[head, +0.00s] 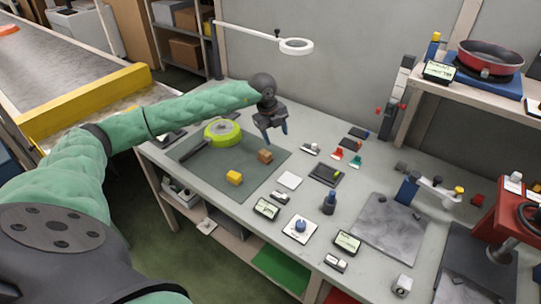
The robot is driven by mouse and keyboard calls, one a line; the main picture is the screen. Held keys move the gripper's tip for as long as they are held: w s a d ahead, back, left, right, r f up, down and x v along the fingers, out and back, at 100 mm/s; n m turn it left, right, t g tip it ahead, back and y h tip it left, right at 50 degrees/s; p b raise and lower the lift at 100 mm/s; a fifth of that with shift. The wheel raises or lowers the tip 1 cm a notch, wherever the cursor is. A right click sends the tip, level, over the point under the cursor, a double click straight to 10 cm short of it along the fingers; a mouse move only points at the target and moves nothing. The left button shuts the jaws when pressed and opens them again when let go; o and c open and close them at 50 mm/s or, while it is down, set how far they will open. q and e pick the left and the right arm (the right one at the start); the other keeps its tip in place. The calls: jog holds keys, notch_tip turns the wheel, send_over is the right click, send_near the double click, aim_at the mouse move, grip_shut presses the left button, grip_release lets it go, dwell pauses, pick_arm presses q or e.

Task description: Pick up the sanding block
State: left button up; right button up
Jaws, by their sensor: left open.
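Either could be the sanding block; I cannot tell for certain which. My left gripper (275,135) points down, open and empty, above the bench near the mat's right edge. It is apart from both blocks, just behind and right of the brown-orange one. My right gripper is not in view.
A lime-green pan (222,133) lies on the mat's far part, handle toward the left. Several small items, a white square (289,180) and a grey plate (385,222) spread to the right. A red press (505,220) and a shelf with a red pan (490,58) stand further right.

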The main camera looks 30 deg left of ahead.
aim_at(265, 152)
pick_arm(q)
jog(key=s+a+n, duration=0.1)
jog(key=s+a+n+g+y, duration=0.1)
jog(key=s, duration=0.1)
jog(key=shift+a+f+g, duration=0.15)
jog(key=shift+a+g, duration=0.15)
jog(key=shift+s+a+n+y, duration=0.15)
jog(key=shift+s+n+y, duration=0.15)
jog(key=shift+n, duration=0.3)
jog(key=shift+f+n, duration=0.2)
jog(key=shift+n, duration=0.2)
jog(key=shift+f+p, duration=0.5)
jog(key=shift+f, duration=0.45)
jog(key=f+p, duration=0.1)
jog(key=f, duration=0.2)
jog(key=f+p, duration=0.1)
jog(key=shift+w+d+f+p, duration=0.2)
jog(key=shift+w+f+p, duration=0.05)
jog(key=shift+w+p, duration=0.1)
jog(key=shift+f, duration=0.55)
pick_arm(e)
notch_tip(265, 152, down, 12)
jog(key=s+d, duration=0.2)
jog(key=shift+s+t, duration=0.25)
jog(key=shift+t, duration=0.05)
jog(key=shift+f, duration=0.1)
pick_arm(q)
jog(key=c, duration=1.1)
